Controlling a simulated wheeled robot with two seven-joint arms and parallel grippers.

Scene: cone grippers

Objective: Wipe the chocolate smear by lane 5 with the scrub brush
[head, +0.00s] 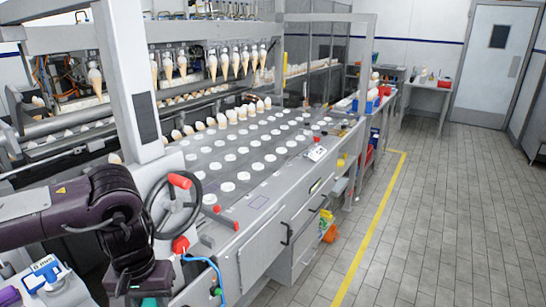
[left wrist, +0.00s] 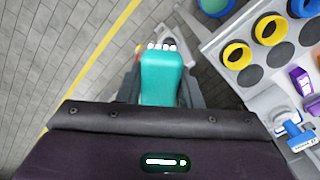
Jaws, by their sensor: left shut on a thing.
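My left gripper (left wrist: 163,88) is shut on a teal scrub brush (left wrist: 162,72) in the left wrist view. The brush's white bristles (left wrist: 163,45) show at its far end, with floor behind it. In the head view my left arm comes in from the left and the gripper is at the lower left, partly cut off by the bottom edge. A bit of the teal brush (head: 150,302) shows there, left of the conveyor machine (head: 262,190). I cannot make out a chocolate smear or lane numbers. My right gripper is not in view.
A black handwheel (head: 172,205) with a red knob stands close beside my left arm. The machine carries rows of white discs and hanging cones (head: 212,66). The left wrist view shows a rack with yellow rings (left wrist: 270,29) and a blue-topped bottle (left wrist: 299,136). Tiled floor (head: 450,220) is clear at right.

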